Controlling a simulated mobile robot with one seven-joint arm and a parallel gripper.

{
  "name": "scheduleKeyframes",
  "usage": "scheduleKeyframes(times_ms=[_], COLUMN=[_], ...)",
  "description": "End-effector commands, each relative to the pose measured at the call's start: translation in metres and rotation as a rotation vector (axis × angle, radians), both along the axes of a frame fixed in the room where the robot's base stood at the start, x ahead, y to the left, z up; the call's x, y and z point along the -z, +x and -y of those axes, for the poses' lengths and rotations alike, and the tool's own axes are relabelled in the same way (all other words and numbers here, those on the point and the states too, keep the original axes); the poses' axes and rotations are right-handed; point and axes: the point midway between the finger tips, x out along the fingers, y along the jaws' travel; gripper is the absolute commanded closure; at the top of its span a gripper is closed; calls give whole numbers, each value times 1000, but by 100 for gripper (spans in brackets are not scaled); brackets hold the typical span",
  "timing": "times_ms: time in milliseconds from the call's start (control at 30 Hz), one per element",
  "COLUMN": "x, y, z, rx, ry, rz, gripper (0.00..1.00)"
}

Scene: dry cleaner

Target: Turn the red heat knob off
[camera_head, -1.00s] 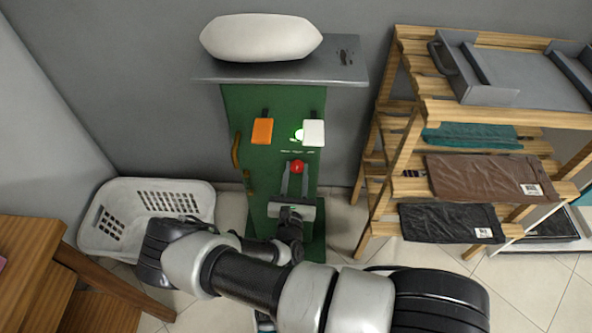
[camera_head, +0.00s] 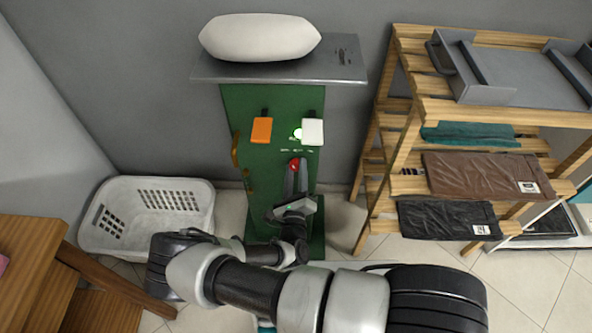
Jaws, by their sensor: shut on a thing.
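The red heat knob (camera_head: 294,166) sits low on the green front panel (camera_head: 270,190) of a press-like machine. My gripper (camera_head: 295,170) reaches up to it from below, with its two fingers closed around the knob. The gripper is rolled to one side, its palm tilted. Part of the knob is hidden between the fingertips, and I cannot read its setting. Above the knob are an orange switch (camera_head: 262,130), a white switch (camera_head: 313,132) and a lit greenish-white lamp (camera_head: 298,134).
A white padded form (camera_head: 262,37) rests on the machine's grey top (camera_head: 340,70). A wooden rack (camera_head: 440,110) with folded cloths stands at right. A white basket (camera_head: 110,240) is on the floor at left, beside wooden furniture (camera_head: 30,250).

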Motion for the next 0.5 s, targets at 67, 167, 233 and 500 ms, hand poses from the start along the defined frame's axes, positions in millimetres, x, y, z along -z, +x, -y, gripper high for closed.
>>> scheduleKeyframes(times_ms=[67,167,233,500], x=[1,1,1,1], y=[-1,-1,-1,-1], z=[1,2,2,2], rx=[2,3,2,3], ry=[-24,-43,-51,-59], rz=[-4,-4,-5,-5], gripper=[90,90,90,90])
